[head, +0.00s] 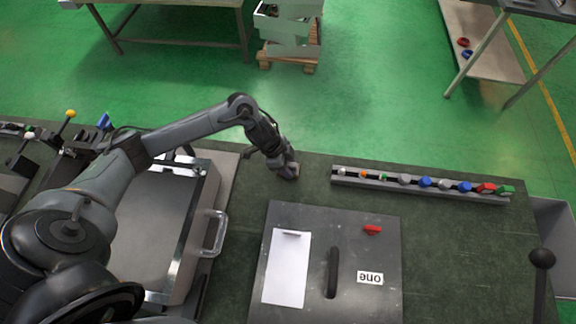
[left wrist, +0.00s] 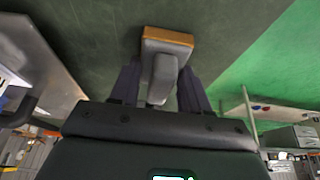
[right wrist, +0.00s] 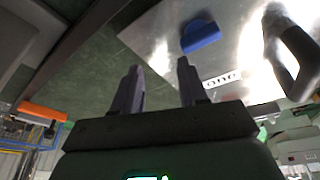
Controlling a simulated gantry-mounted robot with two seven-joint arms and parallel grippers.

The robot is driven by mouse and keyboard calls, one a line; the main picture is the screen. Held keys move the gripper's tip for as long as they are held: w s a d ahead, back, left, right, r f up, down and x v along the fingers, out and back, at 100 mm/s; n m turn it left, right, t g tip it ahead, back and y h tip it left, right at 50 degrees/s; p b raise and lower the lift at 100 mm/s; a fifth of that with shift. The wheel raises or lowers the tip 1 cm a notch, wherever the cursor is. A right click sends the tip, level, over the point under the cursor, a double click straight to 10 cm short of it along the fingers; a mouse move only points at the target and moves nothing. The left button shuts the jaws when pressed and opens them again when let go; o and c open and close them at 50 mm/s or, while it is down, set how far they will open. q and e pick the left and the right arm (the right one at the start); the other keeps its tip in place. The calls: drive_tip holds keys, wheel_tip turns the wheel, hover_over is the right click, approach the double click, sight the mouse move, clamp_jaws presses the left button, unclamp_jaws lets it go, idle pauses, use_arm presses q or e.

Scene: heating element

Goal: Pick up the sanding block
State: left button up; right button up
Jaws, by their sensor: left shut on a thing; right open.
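The sanding block (left wrist: 166,42) has a grey body with a raised grip and an orange-brown base. In the left wrist view its grip sits between the two fingers of my left gripper (left wrist: 161,90), which is shut on it. In the head view my left gripper (head: 288,170) is low at the far edge of the dark green bench, and mostly hides the block. I cannot tell whether the block touches the bench. My right gripper (right wrist: 158,85) is open and empty in the right wrist view; it is not clearly visible in the head view.
A grey metal plate (head: 386,270) with a dark handle, a white paper and a red piece lies in front. A rail (head: 350,181) with several coloured knobs is at the right. A metal box (head: 148,235) with a handle stands left. Bench surface between them is clear.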

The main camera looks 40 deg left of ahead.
sight(294, 166)
use_arm(q)
drive_tip(key=shift+r, duration=0.15)
drive_tip(key=shift+r, duration=0.55)
use_arm(e)
drive_tip(key=shift+r, duration=0.15)
use_arm(q)
drive_tip(key=r, duration=0.1)
drive_tip(key=r+p, duration=0.1)
drive_tip(key=r, duration=0.1)
drive_tip(key=shift+s+d+r, duration=0.1)
drive_tip(key=shift+d+r, duration=0.05)
drive_tip(key=shift+d, duration=0.2)
use_arm(e)
drive_tip(key=shift+r, duration=0.35)
use_arm(q)
drive_tip(key=s+d+r+p, duration=0.1)
drive_tip(key=s+d+r, duration=0.1)
drive_tip(key=d, duration=0.3)
drive_tip(key=s+d+r+p, duration=0.1)
drive_tip(key=s+d+r, duration=0.1)
drive_tip(key=d+r, duration=0.2)
drive_tip(key=shift+d+r, duration=0.15)
drive_tip(key=shift+d, duration=0.5)
use_arm(e)
drive_tip(key=shift+r, duration=1)
use_arm(q)
drive_tip(key=o, duration=0.5)
drive_tip(key=shift+c, duration=1.6)
